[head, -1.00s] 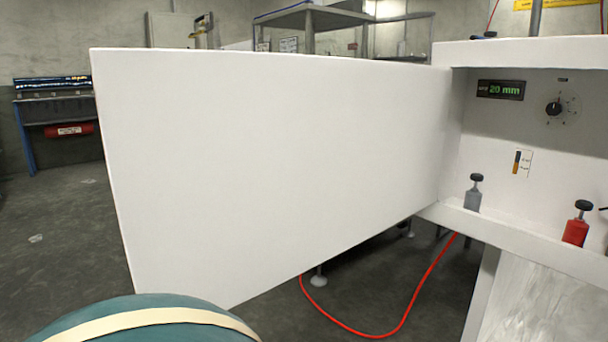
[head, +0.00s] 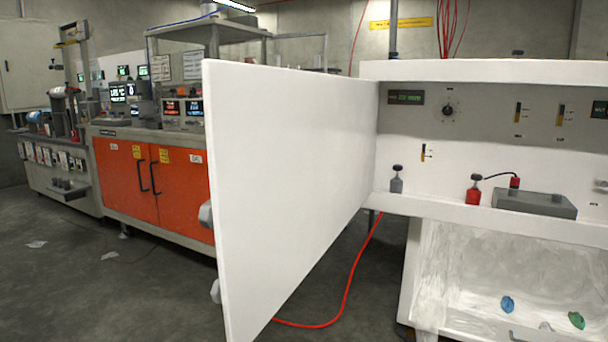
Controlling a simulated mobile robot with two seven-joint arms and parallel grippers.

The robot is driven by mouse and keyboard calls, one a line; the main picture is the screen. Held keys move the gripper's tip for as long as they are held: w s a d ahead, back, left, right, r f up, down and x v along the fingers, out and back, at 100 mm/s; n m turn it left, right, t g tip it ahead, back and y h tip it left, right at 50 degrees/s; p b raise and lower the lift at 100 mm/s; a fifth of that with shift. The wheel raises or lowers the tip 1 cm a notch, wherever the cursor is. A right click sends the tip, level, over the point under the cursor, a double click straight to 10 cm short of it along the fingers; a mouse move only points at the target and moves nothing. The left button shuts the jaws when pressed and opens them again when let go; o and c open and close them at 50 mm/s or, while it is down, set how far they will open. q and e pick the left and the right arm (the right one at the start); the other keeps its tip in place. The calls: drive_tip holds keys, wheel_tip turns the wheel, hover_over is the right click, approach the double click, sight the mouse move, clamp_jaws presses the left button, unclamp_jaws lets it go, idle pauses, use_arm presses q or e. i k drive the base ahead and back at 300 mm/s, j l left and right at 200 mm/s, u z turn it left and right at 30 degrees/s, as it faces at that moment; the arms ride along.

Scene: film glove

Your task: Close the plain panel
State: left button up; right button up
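The plain white panel (head: 285,190) stands swung open, its hinge edge at the left end of the white cabinet (head: 480,71). It juts out toward me and fills the middle of the head view. Grey-white knobs (head: 206,214) show at its free edge on the far side. Neither of my grippers shows in the head view.
A grey bottle (head: 397,180), a red bottle (head: 473,190) and a grey box (head: 535,203) stand on the cabinet shelf. A red hose (head: 347,285) lies under the panel. An orange-doored bench (head: 125,175) is behind at the left.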

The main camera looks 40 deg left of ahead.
sight(291, 153)
drive_tip(key=k+j, duration=0.15)
drive_tip(key=j, duration=0.2)
drive_tip(key=k+j+z, duration=0.1)
drive_tip(key=j, duration=0.25)
drive_tip(key=k+j, duration=0.15)
drive_tip(key=j, duration=0.15)
drive_tip(key=k+j, duration=0.1)
drive_tip(key=j, duration=1)
drive_tip(key=k+z, duration=0.05)
